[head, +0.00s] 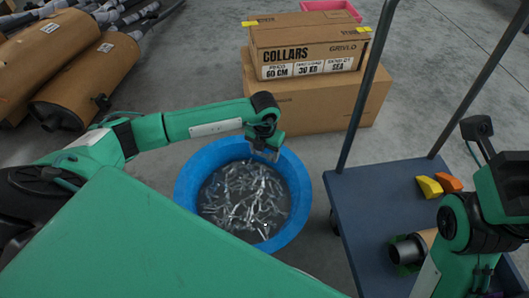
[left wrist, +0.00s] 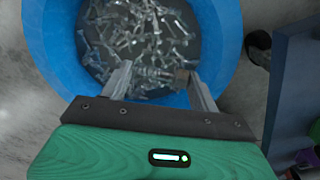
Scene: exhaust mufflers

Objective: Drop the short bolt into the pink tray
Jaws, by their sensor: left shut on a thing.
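My left gripper (head: 265,154) is over the back right part of a round blue tub (head: 186,190) that holds many loose metal bolts (head: 240,198). In the left wrist view, its two fingers (left wrist: 160,78) are apart with a short grey bolt (left wrist: 155,73) lying crosswise between them, shut on it. The bolt is small and hard to make out against the bolts below. The pink tray (head: 330,5) is at the top edge of the head view, by the far side of the cardboard boxes and partly cut off. My right gripper is not in view.
A "COLLARS" carton (head: 305,48) sits on a larger cardboard box (head: 320,100) behind the tub. A blue cart (head: 375,195) with upright rails stands at right, bearing yellow and orange blocks (head: 438,185) and a short cylinder (head: 408,248). Mufflers (head: 85,75) lie at far left.

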